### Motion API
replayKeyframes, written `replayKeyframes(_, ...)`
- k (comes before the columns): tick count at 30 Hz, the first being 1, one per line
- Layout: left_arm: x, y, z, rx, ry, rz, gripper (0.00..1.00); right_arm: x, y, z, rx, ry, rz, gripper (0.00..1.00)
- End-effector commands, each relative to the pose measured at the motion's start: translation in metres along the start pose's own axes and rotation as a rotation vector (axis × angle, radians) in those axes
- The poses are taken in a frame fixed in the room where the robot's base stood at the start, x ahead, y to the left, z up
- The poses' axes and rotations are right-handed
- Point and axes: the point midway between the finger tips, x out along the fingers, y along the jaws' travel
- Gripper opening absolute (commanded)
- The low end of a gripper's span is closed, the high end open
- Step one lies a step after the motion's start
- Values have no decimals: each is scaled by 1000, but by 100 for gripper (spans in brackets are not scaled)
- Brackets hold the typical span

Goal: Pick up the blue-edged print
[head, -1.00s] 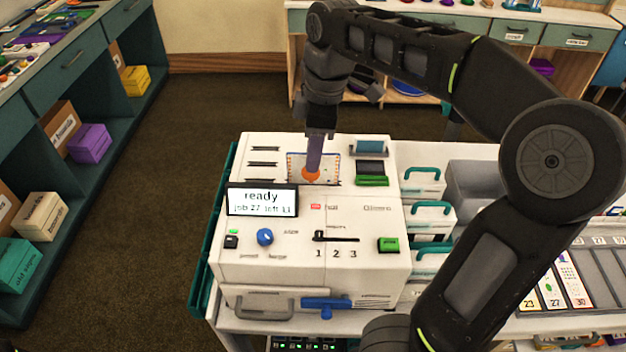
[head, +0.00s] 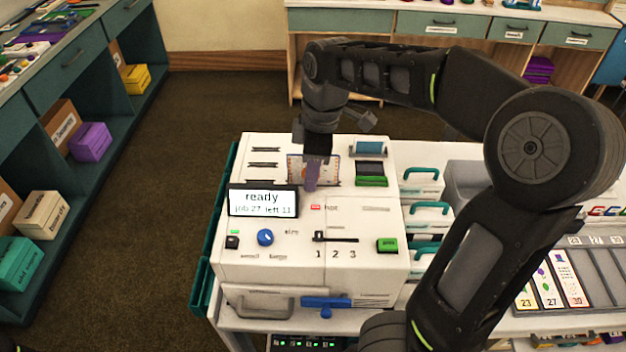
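A small print (head: 332,171) with a thin coloured border, too small to read clearly, stands in the upper part of the white machine (head: 265,202). My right gripper (head: 311,184) points down in front of the print and hides its middle. Its fingers overlap in this view, so I cannot tell whether they are open, or whether they touch the print. My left gripper is not in view.
The machine's screen (head: 262,203) reads "ready, job 27, left 11". A blue knob (head: 265,237), a slider (head: 336,239) and a green button (head: 387,245) are on its front. White drawers with teal handles (head: 430,208) and a card rack (head: 603,280) are at right.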

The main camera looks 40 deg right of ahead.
Motion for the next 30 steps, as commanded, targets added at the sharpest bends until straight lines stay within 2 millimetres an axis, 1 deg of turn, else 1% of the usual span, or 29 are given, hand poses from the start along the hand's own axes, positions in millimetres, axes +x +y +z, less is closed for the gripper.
replayKeyframes(13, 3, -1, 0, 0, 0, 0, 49, 4, 0, 0, -1, 0, 0, 29)
replayKeyframes(24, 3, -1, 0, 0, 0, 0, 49, 3, 0, 0, 0, 0, 0, 0)
replayKeyframes(30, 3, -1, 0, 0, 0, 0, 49, 3, 0, 0, 0, 0, 0, 0)
